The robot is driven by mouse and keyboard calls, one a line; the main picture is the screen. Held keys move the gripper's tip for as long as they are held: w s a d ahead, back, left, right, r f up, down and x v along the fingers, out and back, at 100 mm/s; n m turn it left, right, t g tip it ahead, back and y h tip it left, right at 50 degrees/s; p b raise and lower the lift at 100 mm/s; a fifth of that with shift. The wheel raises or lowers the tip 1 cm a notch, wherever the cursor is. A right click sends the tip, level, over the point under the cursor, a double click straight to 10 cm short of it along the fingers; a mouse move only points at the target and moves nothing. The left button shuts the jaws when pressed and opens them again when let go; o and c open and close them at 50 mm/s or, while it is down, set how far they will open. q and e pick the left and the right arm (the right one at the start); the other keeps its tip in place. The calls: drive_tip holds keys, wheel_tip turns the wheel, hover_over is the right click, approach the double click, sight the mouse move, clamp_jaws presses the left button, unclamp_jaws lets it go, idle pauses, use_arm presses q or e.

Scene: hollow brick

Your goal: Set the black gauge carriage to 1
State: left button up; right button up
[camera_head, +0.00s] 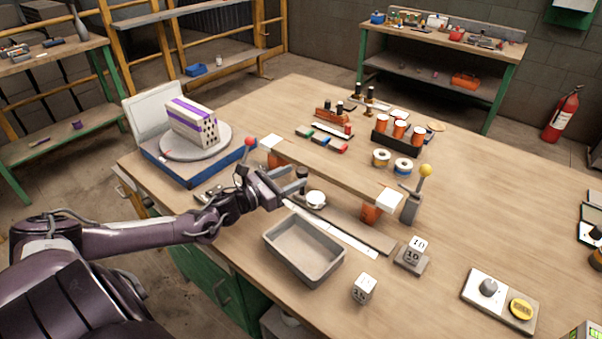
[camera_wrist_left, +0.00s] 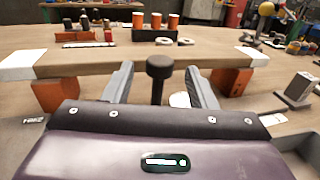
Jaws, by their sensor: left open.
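The black gauge carriage shows as a black round-topped knob on a post in the left wrist view (camera_wrist_left: 158,68) and beside my left gripper in the head view (camera_head: 302,173). My left gripper (camera_head: 298,184) is open. In the left wrist view its two grey fingers (camera_wrist_left: 160,88) stand on either side of the knob's post, with gaps on both sides. A white round dial (camera_head: 316,198) sits just right of the fingers. A long grey-brown rail (camera_head: 362,228) with a white scale strip (camera_head: 340,235) runs alongside. The carriage's base is hidden by my gripper. My right gripper is out of view.
A wooden beam (camera_head: 330,172) with white ends rests on orange blocks (camera_head: 371,214) behind the rail. A grey tray (camera_head: 304,266) lies in front. A yellow-knobbed lever (camera_head: 425,171) and a numbered cube (camera_head: 416,246) stand right.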

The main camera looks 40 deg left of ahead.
use_arm(q)
drive_tip(key=shift+v, duration=0.85)
drive_tip(key=shift+r, duration=0.1)
